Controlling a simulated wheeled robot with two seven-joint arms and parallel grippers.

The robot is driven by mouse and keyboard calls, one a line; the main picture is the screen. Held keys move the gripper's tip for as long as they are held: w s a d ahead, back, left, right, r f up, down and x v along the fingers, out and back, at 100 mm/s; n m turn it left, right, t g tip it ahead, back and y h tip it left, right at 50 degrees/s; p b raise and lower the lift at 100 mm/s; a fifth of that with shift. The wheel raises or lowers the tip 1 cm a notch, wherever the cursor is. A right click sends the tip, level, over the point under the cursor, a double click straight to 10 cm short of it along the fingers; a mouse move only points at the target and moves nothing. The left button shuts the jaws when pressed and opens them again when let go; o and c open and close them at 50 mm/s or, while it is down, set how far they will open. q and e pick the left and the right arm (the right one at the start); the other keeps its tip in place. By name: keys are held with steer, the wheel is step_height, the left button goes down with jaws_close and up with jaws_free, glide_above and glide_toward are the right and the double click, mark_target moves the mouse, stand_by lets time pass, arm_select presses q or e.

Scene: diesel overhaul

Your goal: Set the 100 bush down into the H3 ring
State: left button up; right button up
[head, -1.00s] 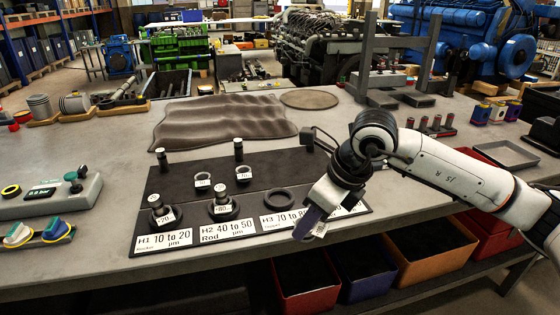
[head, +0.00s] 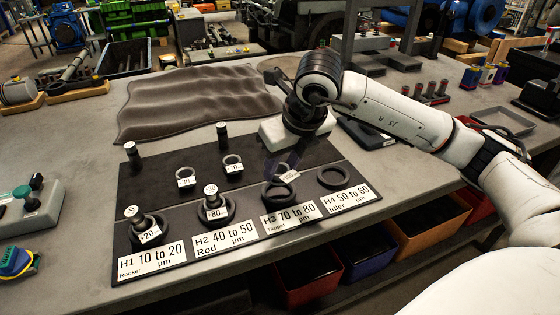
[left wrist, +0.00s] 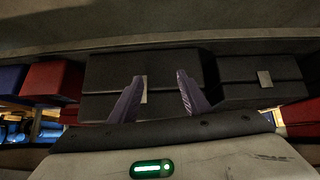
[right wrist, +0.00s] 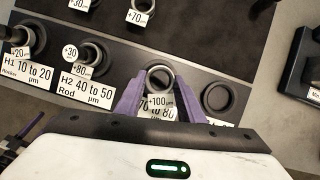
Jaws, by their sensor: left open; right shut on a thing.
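The 100 bush (right wrist: 160,73) is a grey metal ring with a white +100 tag, between the purple fingers of my right gripper (right wrist: 161,88). In the head view my right gripper (head: 283,163) points down over the H3 place, with the bush (head: 289,177) at its fingertips. The dark H3 ring (head: 278,196) lies on the board below; the bush overlaps its far part in the head view. I cannot tell whether they touch. In the right wrist view the bush and fingers mostly hide that ring. My left gripper (left wrist: 160,88) is open and empty, outside the head view.
The H4 ring (head: 333,177) is empty, close right of H3. The H2 ring (head: 216,212) and H1 ring (head: 148,230) hold tagged parts. Two loose tagged bushes (head: 232,164) (head: 186,178) and two dark upright plugs (head: 222,135) (head: 133,155) stand behind. Dark boxes (left wrist: 145,85) face my left gripper.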

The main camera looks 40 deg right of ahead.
step_height(320, 180, down, 2)
steer(key=shift+f+b, duration=0.1)
steer(key=shift+b, duration=0.4)
steer(key=shift+f+b, duration=0.35)
steer(key=shift+f, duration=0.2)
steer(key=shift+f+b, duration=0.55)
steer(key=shift+b, duration=0.05)
steer(key=shift+f, duration=0.2)
arm_select(q)
steer(key=x, duration=0.2)
steer(key=shift+w+d+f, duration=0.1)
steer(key=shift+d+f, duration=0.1)
steer(key=shift+f, duration=0.05)
steer(key=shift+s+f, duration=0.15)
steer(key=shift+s, duration=0.05)
arm_select(e)
steer(key=shift+f, duration=0.1)
